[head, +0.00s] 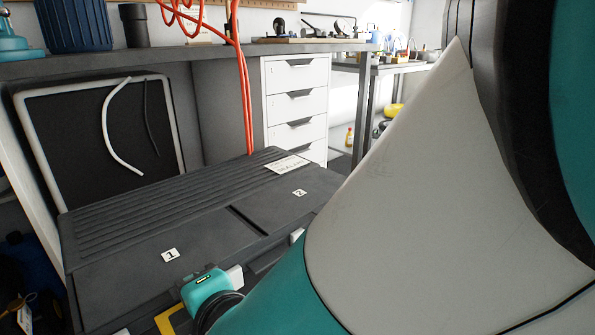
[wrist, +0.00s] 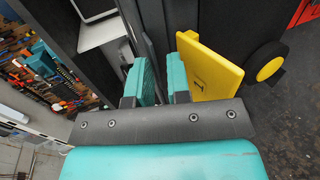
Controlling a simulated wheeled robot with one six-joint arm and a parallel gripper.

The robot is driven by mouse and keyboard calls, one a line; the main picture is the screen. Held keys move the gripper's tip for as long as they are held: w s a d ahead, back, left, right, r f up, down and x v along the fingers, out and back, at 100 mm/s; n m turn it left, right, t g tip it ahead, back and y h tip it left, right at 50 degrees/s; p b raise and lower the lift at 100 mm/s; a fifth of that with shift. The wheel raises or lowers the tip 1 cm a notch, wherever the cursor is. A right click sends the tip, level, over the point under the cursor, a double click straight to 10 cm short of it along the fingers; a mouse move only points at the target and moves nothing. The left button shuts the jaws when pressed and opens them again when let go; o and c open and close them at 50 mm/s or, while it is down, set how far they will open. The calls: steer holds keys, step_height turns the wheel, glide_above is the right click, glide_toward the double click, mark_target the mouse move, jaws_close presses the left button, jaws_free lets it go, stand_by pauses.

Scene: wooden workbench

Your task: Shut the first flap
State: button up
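A dark grey case with a ribbed lid (head: 140,235) stands in front of me in the head view. Its top carries a label 1 (head: 170,255) and a label 2 (head: 299,192). A yellow flap (wrist: 210,65) with a dark mark like a 1 sticks out in the wrist view; a yellow edge (head: 172,319) shows low in the head view. My gripper (wrist: 162,78) has two teal fingers with a narrow gap between them and nothing clearly held. The flap is just right of the right finger; I cannot tell whether they touch. My arm hides the case's right front.
A yellow-hubbed wheel (wrist: 270,68) is right of the flap in the wrist view. Behind the case are a workbench (head: 190,47), white drawers (head: 295,100) and a hanging orange hose (head: 243,90). A white-framed dark panel (head: 75,140) leans at the left.

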steer(key=shift+o, duration=1.3)
steer(key=shift+s+f, duration=0.2)
steer(key=shift+f, duration=0.4)
steer(key=shift+r, duration=0.1)
steer(key=shift+w+r, duration=0.2)
step_height(320, 180, up, 20)
steer(key=p, duration=0.8)
steer(key=shift+d, duration=0.1)
